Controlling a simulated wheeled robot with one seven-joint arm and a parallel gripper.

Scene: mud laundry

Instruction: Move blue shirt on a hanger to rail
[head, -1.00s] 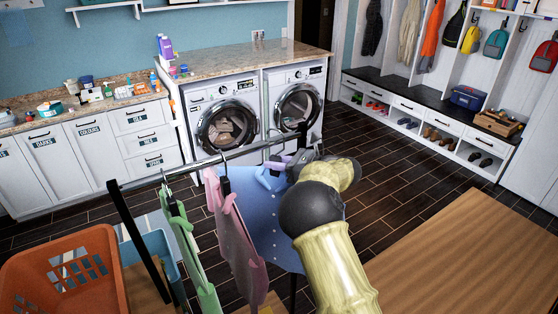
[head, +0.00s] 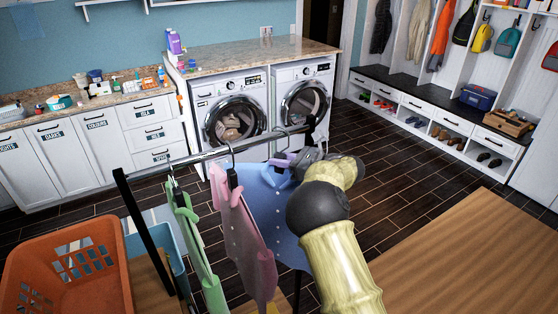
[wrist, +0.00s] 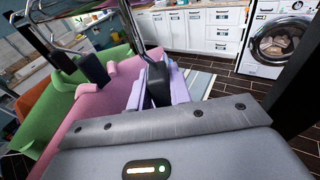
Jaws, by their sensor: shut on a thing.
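The blue shirt (head: 270,215) hangs upright below the metal rail (head: 205,155), right of a pink shirt (head: 240,235) and a green shirt (head: 188,235) on hangers. My gripper (head: 287,163) is at the top of the blue shirt, just below the rail. In the wrist view its lavender fingers (wrist: 160,95) are shut around a black hanger neck (wrist: 158,82), with a thin hook above it. I cannot tell whether that hook rests on the rail. The pink shirt (wrist: 85,110) is close on the left in the wrist view. My arm hides part of the blue shirt.
An orange basket (head: 60,250) and a blue basket (head: 172,255) stand at the rack's left. Two washers (head: 235,118) stand behind the rack. A wooden surface (head: 470,260) fills the lower right. Dark floor is open between the rack and the shoe bench (head: 430,100).

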